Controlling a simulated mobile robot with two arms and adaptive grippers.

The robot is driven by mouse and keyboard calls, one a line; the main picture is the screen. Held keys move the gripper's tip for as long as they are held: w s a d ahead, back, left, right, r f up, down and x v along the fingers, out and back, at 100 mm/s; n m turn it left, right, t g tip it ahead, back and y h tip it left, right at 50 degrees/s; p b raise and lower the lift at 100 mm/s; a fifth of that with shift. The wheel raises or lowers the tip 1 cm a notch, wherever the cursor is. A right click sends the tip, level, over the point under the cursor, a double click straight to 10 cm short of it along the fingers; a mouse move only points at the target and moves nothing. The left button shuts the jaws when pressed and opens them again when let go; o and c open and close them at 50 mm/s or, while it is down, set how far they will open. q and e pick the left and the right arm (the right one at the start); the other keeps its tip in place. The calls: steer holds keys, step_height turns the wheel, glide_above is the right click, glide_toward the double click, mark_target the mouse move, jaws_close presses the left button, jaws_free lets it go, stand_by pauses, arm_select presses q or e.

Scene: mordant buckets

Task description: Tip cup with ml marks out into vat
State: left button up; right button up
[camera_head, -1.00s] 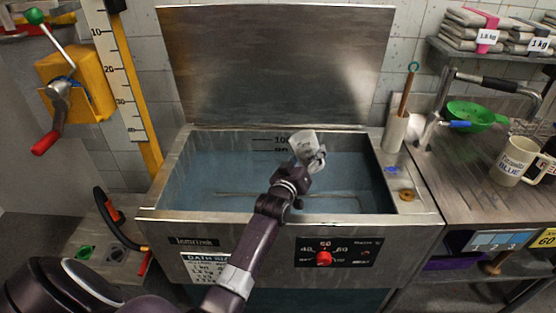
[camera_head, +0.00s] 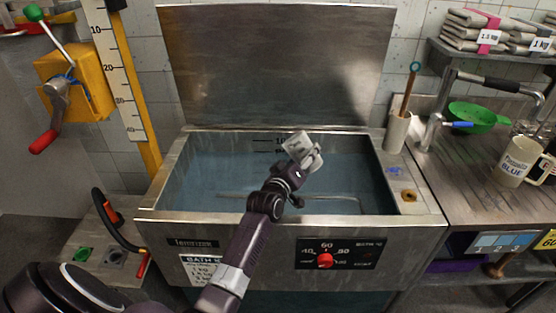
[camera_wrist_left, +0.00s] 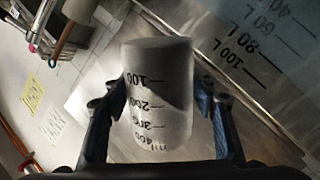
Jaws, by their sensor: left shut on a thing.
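The cup with ml marks (camera_head: 298,145) is whitish and is held over the open vat (camera_head: 165,205). My left gripper (camera_head: 308,165) is shut on it. In the left wrist view the cup (camera_wrist_left: 158,90) sits between the two fingers of my left gripper (camera_wrist_left: 160,115), its ml marks facing the camera. In the head view the cup is tilted, its upper end leaning left. Its inside is hidden, and no stream from it is visible. The vat holds bluish liquid and has litre marks on its back wall. My right gripper is out of view.
The vat's raised metal lid (camera_head: 275,65) stands behind it. A holder (camera_head: 397,132) with a wooden-handled tool stands at the vat's right rim. The right counter holds a green strainer (camera_head: 478,114) and a BLUE mug (camera_head: 516,160). A yellow crank box (camera_head: 75,80) is at left.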

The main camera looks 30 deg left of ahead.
arm_select(q)
steer(key=shift+d, duration=0.1)
steer(key=shift+a+n, duration=0.2)
steer(key=shift+n, duration=0.1)
steer(key=shift+d+f+b, duration=0.15)
steer(key=shift+f+b, duration=0.1)
steer(key=shift+b, duration=0.2)
steer(key=shift+f+n, duration=0.2)
steer(key=shift+n, duration=0.1)
steer(key=shift+f+b, duration=0.3)
steer(key=shift+b, duration=0.2)
steer(key=shift+f+n, duration=0.2)
steer(key=shift+n, duration=0.2)
steer(key=shift+b, duration=0.3)
steer(key=shift+n+h, duration=0.3)
steer(key=shift+n, duration=0.1)
steer(key=shift+f, duration=0.1)
